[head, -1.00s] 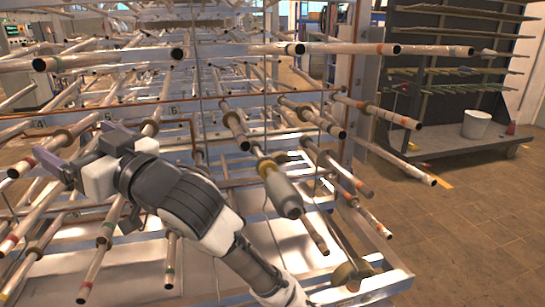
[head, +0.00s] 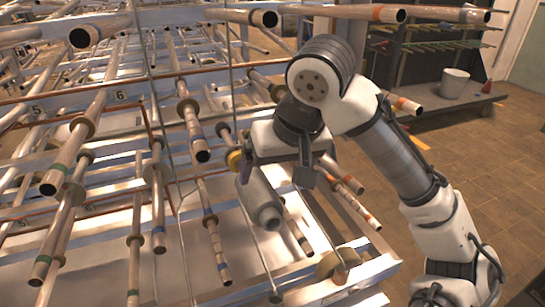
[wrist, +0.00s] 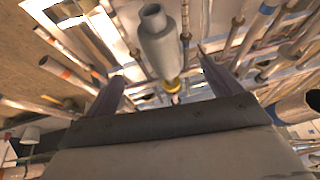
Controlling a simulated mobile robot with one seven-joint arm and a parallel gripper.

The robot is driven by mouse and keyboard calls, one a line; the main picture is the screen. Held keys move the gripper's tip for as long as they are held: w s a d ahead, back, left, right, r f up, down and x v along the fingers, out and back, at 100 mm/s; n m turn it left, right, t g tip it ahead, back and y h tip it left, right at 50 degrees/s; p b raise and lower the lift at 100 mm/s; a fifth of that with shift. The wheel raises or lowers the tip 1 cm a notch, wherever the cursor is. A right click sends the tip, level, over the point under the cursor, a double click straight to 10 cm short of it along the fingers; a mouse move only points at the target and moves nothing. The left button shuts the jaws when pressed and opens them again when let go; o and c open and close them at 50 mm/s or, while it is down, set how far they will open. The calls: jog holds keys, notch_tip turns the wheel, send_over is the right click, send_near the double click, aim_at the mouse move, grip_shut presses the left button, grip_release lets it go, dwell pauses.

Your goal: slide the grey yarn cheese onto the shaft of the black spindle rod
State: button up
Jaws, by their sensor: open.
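The grey yarn cheese (head: 260,203) is a stubby grey cylinder with a narrower, hollow near end. It sits at mid-height on the rack, tilted down toward me, in line with a yellow collar (head: 235,160) at its far end. My gripper (head: 276,172) is open just above and beside the cheese, its fingers apart. In the wrist view the cheese (wrist: 160,40) and the yellow collar (wrist: 172,86) show beyond and between the open fingers (wrist: 162,75); no grip on it shows. I cannot clearly make out the black spindle rod; any shaft inside the cheese is hidden.
Several copper-coloured rods with ring collars (head: 83,127) stick out toward me around the cheese. A long rod (head: 340,12) crosses above my arm. Thin upright wires (head: 160,130) stand left of the cheese.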

aim_at(252, 186)
jog(key=p+x, duration=0.1)
jog(key=x, duration=1.2)
jog(key=shift+a+f, duration=0.15)
jog(key=shift+f, duration=0.2)
jog(key=c, duration=1.3)
jog(key=shift+w+a+f+p, duration=0.1)
jog(key=shift+w+a+p, duration=0.2)
jog(key=shift+w, duration=0.7)
jog(key=shift+w+a+f+p, duration=0.1)
jog(key=shift+w+a, duration=0.25)
jog(key=shift+w, duration=0.65)
jog(key=shift+w+a+f+p, duration=0.15)
jog(key=shift+w+a, duration=0.2)
jog(key=shift+w, duration=0.65)
jog(key=o, duration=1.3)
jog(key=shift+r, duration=0.1)
jog(key=b+v, duration=0.2)
jog(key=v, duration=1.2)
jog(key=shift+d, duration=0.1)
